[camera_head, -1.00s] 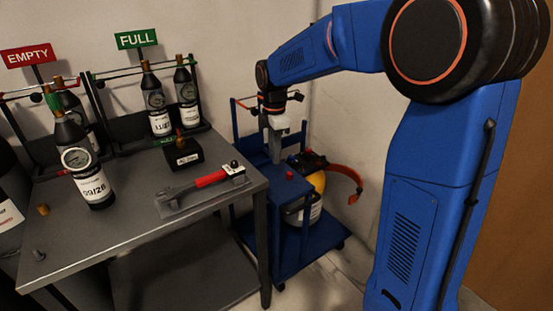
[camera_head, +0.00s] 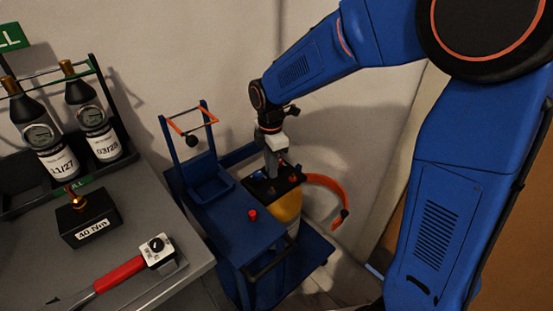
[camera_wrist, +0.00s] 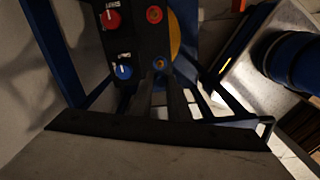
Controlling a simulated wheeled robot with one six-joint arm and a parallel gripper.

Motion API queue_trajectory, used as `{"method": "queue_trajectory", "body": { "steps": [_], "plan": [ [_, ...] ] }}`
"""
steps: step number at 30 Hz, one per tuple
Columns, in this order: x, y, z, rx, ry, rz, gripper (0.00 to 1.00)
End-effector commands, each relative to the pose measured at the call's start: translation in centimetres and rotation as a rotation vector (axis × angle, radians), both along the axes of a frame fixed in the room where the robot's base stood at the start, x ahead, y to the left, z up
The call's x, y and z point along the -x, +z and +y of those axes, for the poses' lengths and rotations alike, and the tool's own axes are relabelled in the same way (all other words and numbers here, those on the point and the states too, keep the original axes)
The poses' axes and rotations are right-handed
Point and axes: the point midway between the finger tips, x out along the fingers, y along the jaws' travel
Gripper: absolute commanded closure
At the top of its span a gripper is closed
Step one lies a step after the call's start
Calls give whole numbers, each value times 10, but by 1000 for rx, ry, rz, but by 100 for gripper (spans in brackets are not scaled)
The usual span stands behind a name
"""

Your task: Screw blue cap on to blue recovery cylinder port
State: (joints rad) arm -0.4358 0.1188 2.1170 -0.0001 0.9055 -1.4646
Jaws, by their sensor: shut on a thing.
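The yellow recovery cylinder (camera_head: 287,207) stands on the blue cart, with a black top panel (camera_head: 287,186). In the wrist view the panel carries a red knob (camera_wrist: 112,19), a blue knob (camera_wrist: 123,72), a red-ringed port (camera_wrist: 154,14) and a blue-ringed port (camera_wrist: 159,63) with a brass-coloured centre. My gripper (camera_head: 271,172) points down over the panel. In the wrist view its fingers (camera_wrist: 160,77) are close together at the blue-ringed port. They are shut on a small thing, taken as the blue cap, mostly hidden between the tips. I cannot tell whether it touches the port.
A red cap (camera_head: 252,214) sits on the blue cart's top (camera_head: 232,222). An orange hose (camera_head: 330,190) curves right of the cylinder. The grey table (camera_head: 120,252) at left holds a red-handled wrench (camera_head: 118,272), a black box (camera_head: 90,222) and bottles in a rack. The wall is close behind.

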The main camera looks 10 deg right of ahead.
Motion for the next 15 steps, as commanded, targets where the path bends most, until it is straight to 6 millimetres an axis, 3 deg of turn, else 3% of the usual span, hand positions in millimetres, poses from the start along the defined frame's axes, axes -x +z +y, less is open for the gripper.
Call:
{"method": "queue_trajectory", "body": {
  "steps": [15],
  "plan": [
    [1, -7, 0, 1, -1, 2, 100]
  ]
}}
